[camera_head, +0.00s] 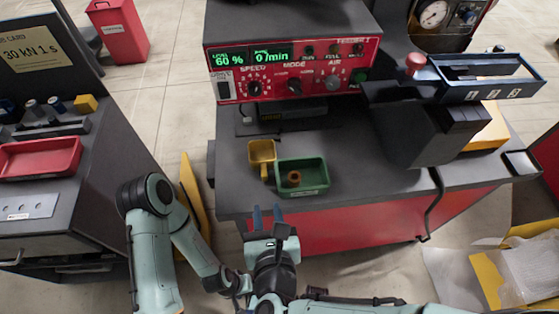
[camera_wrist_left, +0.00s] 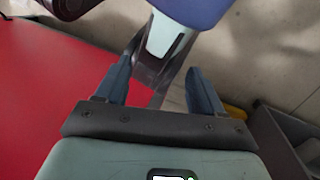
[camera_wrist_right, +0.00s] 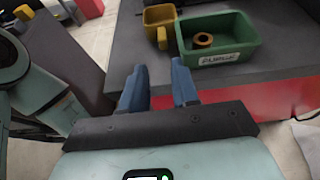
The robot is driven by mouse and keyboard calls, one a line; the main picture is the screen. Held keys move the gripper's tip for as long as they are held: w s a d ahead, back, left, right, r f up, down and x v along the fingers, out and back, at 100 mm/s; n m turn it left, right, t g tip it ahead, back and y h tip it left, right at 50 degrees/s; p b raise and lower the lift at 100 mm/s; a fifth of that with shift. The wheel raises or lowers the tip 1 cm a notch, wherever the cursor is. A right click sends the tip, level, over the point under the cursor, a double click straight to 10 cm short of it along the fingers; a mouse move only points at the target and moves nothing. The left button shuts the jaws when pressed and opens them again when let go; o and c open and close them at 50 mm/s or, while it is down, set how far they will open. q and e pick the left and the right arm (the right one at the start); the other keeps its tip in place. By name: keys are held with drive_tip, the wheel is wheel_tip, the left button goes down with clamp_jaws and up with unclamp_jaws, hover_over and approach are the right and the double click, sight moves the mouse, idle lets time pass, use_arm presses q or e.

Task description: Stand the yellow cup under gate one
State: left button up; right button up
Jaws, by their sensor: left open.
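The yellow cup (camera_head: 262,155), square with a handle, stands on the dark bench left of a green bin; it also shows in the right wrist view (camera_wrist_right: 160,15). A blue-framed unit marked 1, 2, 3 is at the right; its number 1 (camera_head: 470,95) is leftmost. My right gripper (camera_head: 267,213) is in front of the bench edge, short of the cup; its fingers (camera_wrist_right: 159,68) are apart and empty. My left gripper (camera_wrist_left: 160,68) is open and empty, with a red surface to its left; I cannot make it out in the head view.
The green bin (camera_head: 302,182) holds an orange-brown ring (camera_head: 294,178) and sits close beside the cup. A red control panel (camera_head: 290,70) stands behind. A dark chute (camera_head: 425,130) lies below the numbered unit. A side table with a red tray (camera_head: 40,158) is at left.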

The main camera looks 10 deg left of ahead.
approach(264, 172)
drive_tip(key=shift+f+b+x, duration=0.2)
drive_tip(key=shift+b+x, duration=0.25)
drive_tip(key=shift+x, duration=3.8)
use_arm(q)
drive_tip(key=shift+w+a+f+t, duration=0.25)
drive_tip(key=shift+w+f, duration=0.15)
drive_tip(key=shift+w, duration=0.1)
drive_tip(key=shift+w+a+f+t, duration=0.15)
drive_tip(key=shift+w+a+f, duration=0.1)
drive_tip(key=shift+w+f, duration=0.2)
use_arm(e)
drive_tip(key=shift+r, duration=0.15)
drive_tip(key=shift+c, duration=0.3)
clamp_jaws()
